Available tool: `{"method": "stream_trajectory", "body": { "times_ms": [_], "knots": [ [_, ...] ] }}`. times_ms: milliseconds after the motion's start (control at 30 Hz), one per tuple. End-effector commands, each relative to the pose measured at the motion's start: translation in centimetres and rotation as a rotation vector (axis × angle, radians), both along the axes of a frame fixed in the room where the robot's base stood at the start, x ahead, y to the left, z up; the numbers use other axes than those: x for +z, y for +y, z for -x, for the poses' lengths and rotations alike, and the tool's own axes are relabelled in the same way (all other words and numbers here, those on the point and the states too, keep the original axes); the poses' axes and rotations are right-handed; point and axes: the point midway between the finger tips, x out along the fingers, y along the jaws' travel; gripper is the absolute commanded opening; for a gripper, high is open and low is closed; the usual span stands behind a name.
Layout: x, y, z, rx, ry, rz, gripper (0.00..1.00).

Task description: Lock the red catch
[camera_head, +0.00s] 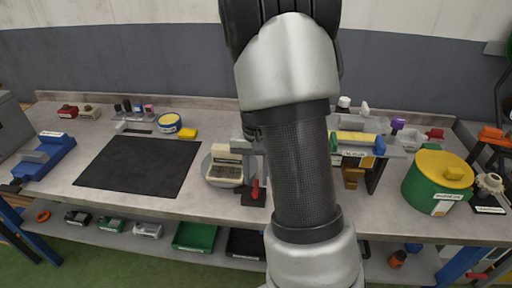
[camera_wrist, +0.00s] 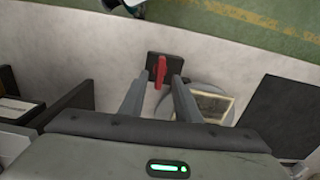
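The red catch (camera_head: 255,189) is a small red lever on a dark base plate (camera_head: 248,200) near the front edge of the bench. It also shows in the wrist view (camera_wrist: 160,70), in the picture between the tips of my two fingers. My gripper (camera_wrist: 159,84) is open, and nothing is held. I cannot tell whether the fingers touch the catch; a gap shows on both sides. A round grey turntable (camera_head: 209,173) with a cream box (camera_head: 224,174) on it is just left of the catch in the head view.
A black mat (camera_head: 138,165) lies left of the turntable. A green drum with a yellow lid (camera_head: 438,180) and a raised shelf with a yellow roller (camera_head: 357,138) stand right of my arm. Green (camera_head: 195,237) and black bins sit on the lower shelf.

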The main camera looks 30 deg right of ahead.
Motion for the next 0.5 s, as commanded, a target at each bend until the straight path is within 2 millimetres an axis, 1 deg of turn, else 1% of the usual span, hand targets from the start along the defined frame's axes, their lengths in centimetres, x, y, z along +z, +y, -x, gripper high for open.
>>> {"method": "stream_trajectory", "body": {
  "times_ms": [33, 300, 400, 500],
  "knots": [
    [1.5, 0.0, -0.2, 0.0, -0.007, 0.001, 0.3],
    [8.2, -0.1, -0.1, -0.001, -0.007, 0.001, 0.3],
    [10.4, -0.1, -0.1, 0.0, -0.006, 0.001, 0.3],
    [12.1, 0.0, -0.1, -0.002, -0.004, 0.0, 0.3]
  ]
}}
